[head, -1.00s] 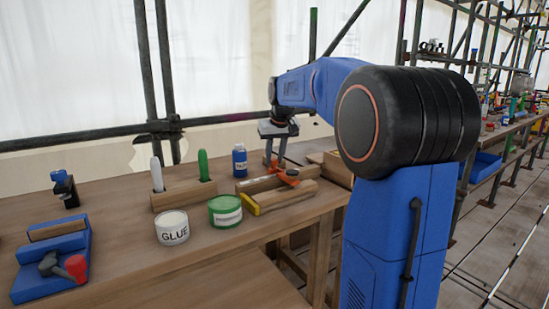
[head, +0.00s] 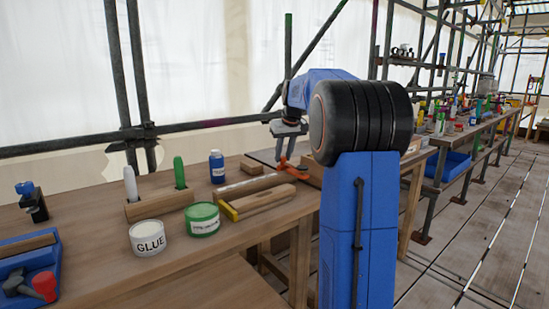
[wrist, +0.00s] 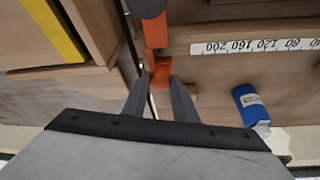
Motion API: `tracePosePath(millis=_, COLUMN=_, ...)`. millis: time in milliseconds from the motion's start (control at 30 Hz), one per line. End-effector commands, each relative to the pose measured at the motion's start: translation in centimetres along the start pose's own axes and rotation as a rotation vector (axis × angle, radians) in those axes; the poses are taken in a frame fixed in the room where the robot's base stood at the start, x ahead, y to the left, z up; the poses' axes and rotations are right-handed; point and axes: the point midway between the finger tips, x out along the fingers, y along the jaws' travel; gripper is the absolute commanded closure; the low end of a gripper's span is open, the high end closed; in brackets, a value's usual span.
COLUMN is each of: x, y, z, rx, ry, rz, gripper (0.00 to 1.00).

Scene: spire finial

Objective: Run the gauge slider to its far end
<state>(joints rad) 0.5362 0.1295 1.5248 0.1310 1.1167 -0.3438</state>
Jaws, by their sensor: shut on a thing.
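The gauge slider is an orange piece, seen in the wrist view (wrist: 160,74) between my two grey fingers and in the head view (head: 290,168) at the right end of a wooden bar. My gripper (wrist: 160,80) is shut on it; it also shows in the head view (head: 283,156), pointing down. A white scale strip (wrist: 255,46) lies along wood in the wrist view, its numbers upside down. The orange piece stands just left of the strip's 200 mark. The slider's far stop cannot be made out.
A blue bottle (head: 217,167), a green can (head: 203,220), a glue can (head: 148,238) and a marker holder (head: 160,204) stand on the bench left of the bar. A yellow-ended wooden piece (head: 258,203) lies in front. A long bench (head: 470,135) runs at right.

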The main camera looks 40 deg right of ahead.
Motion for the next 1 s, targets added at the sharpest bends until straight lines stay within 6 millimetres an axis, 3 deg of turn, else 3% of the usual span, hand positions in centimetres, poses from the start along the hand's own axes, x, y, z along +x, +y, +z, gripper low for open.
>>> tracePosePath(millis=300, x=-0.1, y=0.5, z=-0.2, rx=0.000, ry=0.006, rz=0.005, gripper=1.00)
tracePosePath(millis=333, x=-0.1, y=0.5, z=-0.2, rx=0.000, ry=0.006, rz=0.005, gripper=0.72)
tracePosePath(millis=400, x=-0.1, y=0.5, z=-0.2, rx=0.000, ry=0.005, rz=0.005, gripper=0.56)
tracePosePath(millis=767, x=-0.3, y=0.3, z=-0.1, rx=0.000, ry=0.003, rz=0.003, gripper=0.56)
tracePosePath(millis=1000, x=-3.4, y=0.3, z=-0.1, rx=0.000, ry=0.006, rz=0.004, gripper=0.56)
